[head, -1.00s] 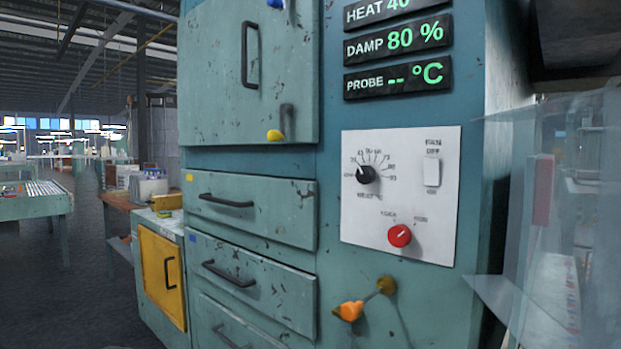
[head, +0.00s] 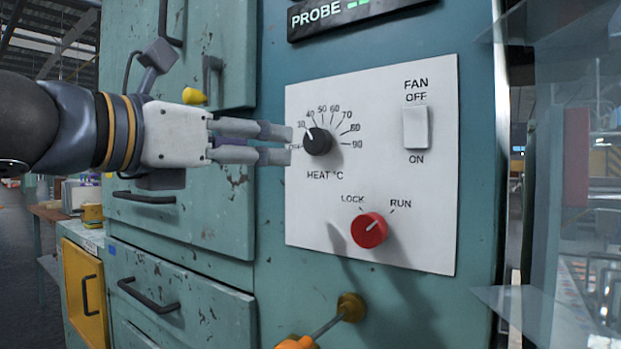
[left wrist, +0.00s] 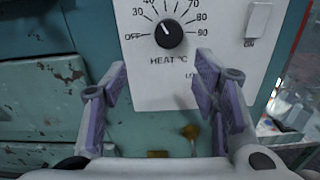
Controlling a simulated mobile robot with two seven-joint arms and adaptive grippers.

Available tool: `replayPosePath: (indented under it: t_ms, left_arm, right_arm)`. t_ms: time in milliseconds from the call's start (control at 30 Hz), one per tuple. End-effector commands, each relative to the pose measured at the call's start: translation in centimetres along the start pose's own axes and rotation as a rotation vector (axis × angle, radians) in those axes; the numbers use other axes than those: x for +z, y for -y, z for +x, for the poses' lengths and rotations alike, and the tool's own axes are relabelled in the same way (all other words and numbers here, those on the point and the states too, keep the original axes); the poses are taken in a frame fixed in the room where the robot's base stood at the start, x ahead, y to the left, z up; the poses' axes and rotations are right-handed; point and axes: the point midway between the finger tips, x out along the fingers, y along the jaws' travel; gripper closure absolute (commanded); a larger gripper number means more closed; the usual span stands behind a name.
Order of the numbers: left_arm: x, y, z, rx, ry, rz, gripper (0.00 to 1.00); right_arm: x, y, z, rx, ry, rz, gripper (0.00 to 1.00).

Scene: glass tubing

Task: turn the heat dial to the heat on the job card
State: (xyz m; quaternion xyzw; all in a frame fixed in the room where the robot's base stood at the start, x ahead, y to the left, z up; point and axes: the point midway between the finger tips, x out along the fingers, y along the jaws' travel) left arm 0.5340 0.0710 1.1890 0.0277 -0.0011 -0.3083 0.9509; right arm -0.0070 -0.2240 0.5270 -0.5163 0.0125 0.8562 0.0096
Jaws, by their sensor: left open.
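The black heat dial (head: 317,141) sits on a white control panel (head: 400,245), with marks from OFF to 90. Its white pointer leans up and left, around the 30 to 40 marks; I cannot read it exactly. The dial also shows in the left wrist view (left wrist: 169,35), beyond the fingertips and above the midpoint between them. My left gripper (head: 287,144) is open and empty, just left of the dial, its two fingers pointing towards it; contact is not clear. I see no job card. My right gripper is not in view.
A red LOCK/RUN knob (head: 369,230) sits below the dial, its pointer towards RUN. A white fan switch (head: 416,128) is at the upper right. An orange-handled lever (head: 297,342) juts out below the panel. A clear sheet (head: 545,170) stands to the right.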

Motion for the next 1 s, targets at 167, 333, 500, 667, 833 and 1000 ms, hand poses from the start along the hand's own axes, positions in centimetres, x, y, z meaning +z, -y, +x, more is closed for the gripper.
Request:
replayPosePath:
  t_ms: [167,333,500,667,833,1000]
  left_arm:
    - [0.1,0.2,2.3,-0.003,0.003,0.001,0.46]
    - [0.0,0.2,6.8,-0.001,0.001,0.004,0.46]
    - [0.4,0.2,10.3,-0.002,0.004,0.004,0.46]
    - [0.5,0.2,11.8,-0.002,0.005,0.004,0.46]
    - [0.3,0.2,12.0,-0.002,0.004,0.004,0.46]
    - [0.3,0.2,12.0,-0.002,0.004,0.004,0.64]
  right_arm:
    - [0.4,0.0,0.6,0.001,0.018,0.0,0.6]
    - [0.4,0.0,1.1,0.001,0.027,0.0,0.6]
    - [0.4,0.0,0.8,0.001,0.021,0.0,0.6]
    - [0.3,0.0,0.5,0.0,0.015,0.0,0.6]
    - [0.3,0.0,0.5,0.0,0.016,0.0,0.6]
    - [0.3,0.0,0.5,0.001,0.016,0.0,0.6]
